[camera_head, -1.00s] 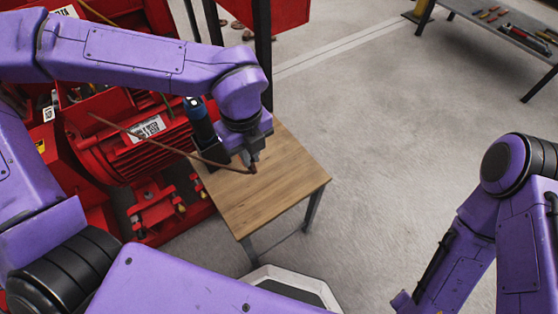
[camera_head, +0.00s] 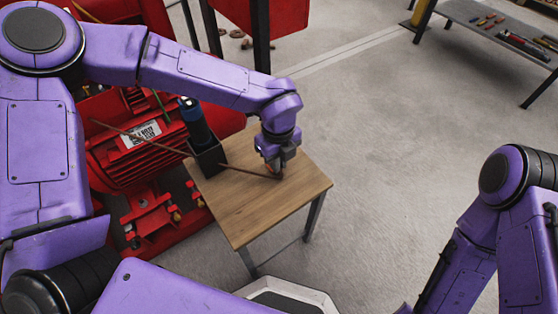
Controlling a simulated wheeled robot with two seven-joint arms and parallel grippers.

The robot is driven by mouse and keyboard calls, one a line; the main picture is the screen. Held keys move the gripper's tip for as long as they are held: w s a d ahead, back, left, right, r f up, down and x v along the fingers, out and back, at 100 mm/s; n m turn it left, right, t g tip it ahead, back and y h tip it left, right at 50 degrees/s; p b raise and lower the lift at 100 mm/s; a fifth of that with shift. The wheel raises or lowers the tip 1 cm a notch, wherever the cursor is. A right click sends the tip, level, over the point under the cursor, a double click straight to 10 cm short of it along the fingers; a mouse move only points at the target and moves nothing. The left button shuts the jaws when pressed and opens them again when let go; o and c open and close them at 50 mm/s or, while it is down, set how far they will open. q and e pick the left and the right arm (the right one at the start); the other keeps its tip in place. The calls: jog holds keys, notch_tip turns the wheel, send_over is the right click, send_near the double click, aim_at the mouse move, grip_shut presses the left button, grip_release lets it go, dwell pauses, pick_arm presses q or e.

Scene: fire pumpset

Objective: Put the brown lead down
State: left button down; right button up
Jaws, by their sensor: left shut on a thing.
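The brown lead (camera_head: 245,171) is a thin brown line. It runs from the upper left, in front of the red motor, past the black holder and over the small wooden table (camera_head: 265,205). My left gripper (camera_head: 279,172) is low over the table's right part, pointing down, and is shut on the lead's right end. I cannot tell whether that end touches the tabletop. My right arm shows at the lower right, but its gripper is out of the picture.
A black holder (camera_head: 207,160) with a dark blue-topped cylinder (camera_head: 193,120) stands at the table's back left. The red motor (camera_head: 125,150) is left of the table. A grey workbench (camera_head: 490,30) with tools is far right. The table's front is clear.

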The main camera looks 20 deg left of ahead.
pick_arm(q)
jog(key=shift+f, duration=0.25)
jog(key=c, duration=1.2)
grip_release()
jog(key=shift+r, duration=0.1)
jog(key=shift+r, duration=0.3)
notch_tip(320, 180, up, 12)
jog(key=p, duration=0.3)
jog(key=shift+f, duration=0.15)
